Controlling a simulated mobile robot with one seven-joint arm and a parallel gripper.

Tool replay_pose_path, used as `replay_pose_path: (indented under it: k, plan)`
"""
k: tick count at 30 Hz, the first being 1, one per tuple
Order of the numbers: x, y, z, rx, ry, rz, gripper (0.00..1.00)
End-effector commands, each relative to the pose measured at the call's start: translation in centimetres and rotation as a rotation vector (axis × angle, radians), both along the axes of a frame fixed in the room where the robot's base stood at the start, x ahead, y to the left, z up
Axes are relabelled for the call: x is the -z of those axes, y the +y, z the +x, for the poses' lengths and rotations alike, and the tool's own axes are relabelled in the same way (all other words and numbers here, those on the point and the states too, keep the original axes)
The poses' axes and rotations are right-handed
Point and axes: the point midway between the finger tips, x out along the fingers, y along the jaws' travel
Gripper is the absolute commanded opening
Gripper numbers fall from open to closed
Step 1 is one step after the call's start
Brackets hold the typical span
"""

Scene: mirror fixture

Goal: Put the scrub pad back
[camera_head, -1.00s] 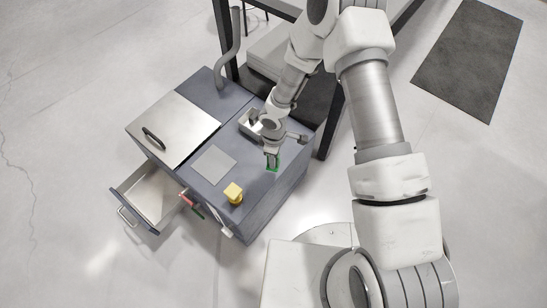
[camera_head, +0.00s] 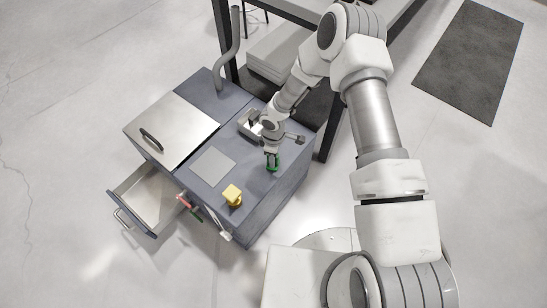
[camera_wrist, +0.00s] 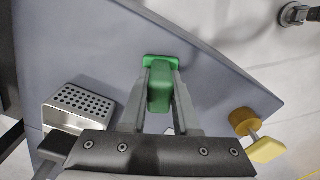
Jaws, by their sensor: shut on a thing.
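A green piece with a wide flat base and a raised grip, which looks like the scrub pad (camera_head: 274,167), is at the right part of the grey cabinet top (camera_head: 255,180). My gripper (camera_head: 271,157) points down over it. In the wrist view, my gripper (camera_wrist: 160,85) has its two fingers on either side of the green grip (camera_wrist: 159,98) and is shut on it. The base (camera_wrist: 161,61) shows beyond the fingertips, at or very near the cabinet top; I cannot tell whether it touches.
A metal tray with a perforated part (camera_wrist: 85,108) stands left in the wrist view. A yellow-handled tool (camera_head: 233,194) stands near the front edge. A flat grey plate (camera_head: 213,166) lies left of my gripper. An open drawer (camera_head: 150,196) juts out. Red-handled tools (camera_head: 185,201) hang in front.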

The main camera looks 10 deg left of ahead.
Motion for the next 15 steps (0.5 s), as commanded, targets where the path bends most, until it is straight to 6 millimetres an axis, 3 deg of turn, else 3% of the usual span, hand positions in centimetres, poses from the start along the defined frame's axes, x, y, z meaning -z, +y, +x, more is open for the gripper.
replay_pose_path:
  k: [1, 2, 6, 15]
  plan:
    - [0.35, 0.0, -0.02, 0.0, 0.0, 0.0, 0.0]
    - [0.32, 0.0, -0.01, 0.0, 0.0, 0.0, 0.31]
    - [0.19, -0.01, -0.02, 0.0, 0.0, 0.0, 0.56]
    - [0.13, -0.01, -0.01, 0.0, 0.0, 0.0, 0.59]
